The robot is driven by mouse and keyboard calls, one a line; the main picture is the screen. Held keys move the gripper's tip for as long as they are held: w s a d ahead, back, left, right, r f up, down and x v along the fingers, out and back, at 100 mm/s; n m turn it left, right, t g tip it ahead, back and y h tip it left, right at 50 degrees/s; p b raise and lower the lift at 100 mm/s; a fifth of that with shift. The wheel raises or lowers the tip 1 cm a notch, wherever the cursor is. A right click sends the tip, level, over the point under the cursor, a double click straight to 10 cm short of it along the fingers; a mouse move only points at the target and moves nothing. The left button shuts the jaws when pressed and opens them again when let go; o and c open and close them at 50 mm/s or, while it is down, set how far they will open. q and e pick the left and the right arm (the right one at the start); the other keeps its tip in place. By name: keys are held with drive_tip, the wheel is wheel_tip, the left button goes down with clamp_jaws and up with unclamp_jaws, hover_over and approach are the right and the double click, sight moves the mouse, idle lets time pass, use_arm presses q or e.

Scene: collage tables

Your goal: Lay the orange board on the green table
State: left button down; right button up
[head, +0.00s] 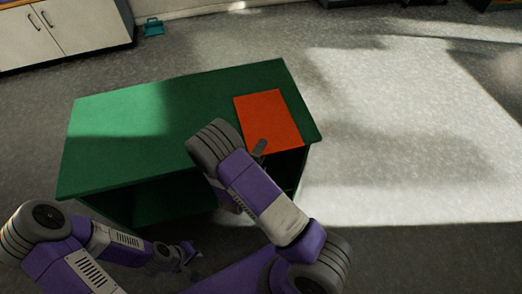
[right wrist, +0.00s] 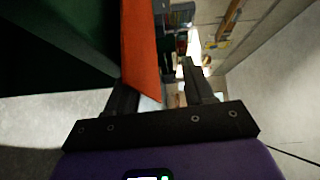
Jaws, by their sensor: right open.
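The orange board (head: 268,120) lies flat on the right end of the green table (head: 130,120), near its front edge. My right gripper (head: 258,148) is at the board's front edge, mostly hidden by my own arm. In the right wrist view my right gripper (right wrist: 158,76) is open. The orange board (right wrist: 141,45) shows there edge-on, beside the left finger and partly across the gap. I cannot tell whether they touch. The green table (right wrist: 60,50) fills the upper left there. My left gripper (head: 188,256) is low, in front of the table, in shadow; its jaws are unclear.
The left and middle of the tabletop are clear. The table has an open, dark front below the top. A white cabinet (head: 60,35) stands at the far left, with a small teal object (head: 153,27) on the floor beside it. The floor to the right is free.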

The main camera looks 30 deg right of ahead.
drive_tip(key=shift+s+f, duration=0.1)
drive_tip(key=shift+f, duration=0.3)
drive_tip(key=shift+c, duration=0.3)
